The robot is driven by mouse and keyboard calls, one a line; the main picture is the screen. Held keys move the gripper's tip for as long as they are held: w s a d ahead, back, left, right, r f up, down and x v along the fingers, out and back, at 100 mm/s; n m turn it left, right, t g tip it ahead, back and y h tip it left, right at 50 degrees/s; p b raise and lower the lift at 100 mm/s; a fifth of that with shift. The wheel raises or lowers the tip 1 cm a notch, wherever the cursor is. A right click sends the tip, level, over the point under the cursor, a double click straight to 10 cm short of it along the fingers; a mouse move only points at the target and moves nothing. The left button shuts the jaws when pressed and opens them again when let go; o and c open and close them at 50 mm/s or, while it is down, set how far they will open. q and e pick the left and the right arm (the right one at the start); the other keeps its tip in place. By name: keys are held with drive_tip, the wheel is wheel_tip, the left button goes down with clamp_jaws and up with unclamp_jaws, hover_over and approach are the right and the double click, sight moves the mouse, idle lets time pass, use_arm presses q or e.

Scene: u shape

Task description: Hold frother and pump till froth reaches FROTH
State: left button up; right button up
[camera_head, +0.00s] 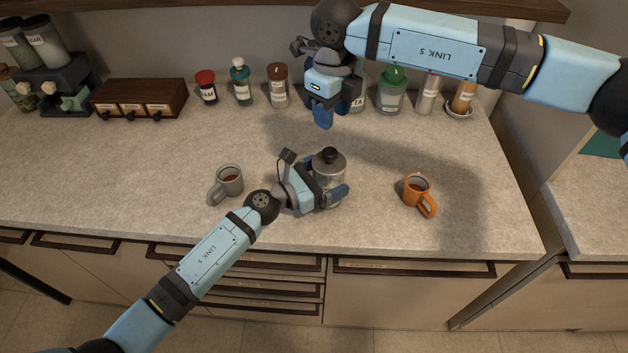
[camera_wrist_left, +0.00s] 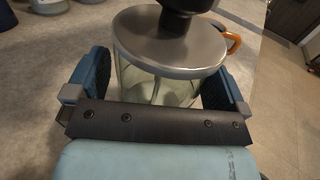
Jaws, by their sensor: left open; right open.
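The frother (camera_head: 329,166) stands upright on the counter, a glass jar with a metal lid and a black knob on top. My left gripper (camera_head: 335,192) is low at the frother with its fingers open on either side of the jar. In the left wrist view the lid (camera_wrist_left: 170,40) and the glass body (camera_wrist_left: 155,88) lie between the two blue fingers. The gripper body hides part of the jar, and I cannot read a FROTH mark. My right gripper (camera_head: 322,118) is open and empty, pointing down above the counter behind the frother.
A grey mug (camera_head: 229,181) stands left of the frother and an orange mug (camera_head: 417,188) to its right. Jars and bottles, a wooden drawer box (camera_head: 127,99) and a dispenser (camera_head: 55,85) line the back. The counter (camera_head: 110,170) is clear at the left.

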use_arm(q)
drive_tip(key=shift+w+d, duration=0.1)
drive_tip(key=c, duration=1.1)
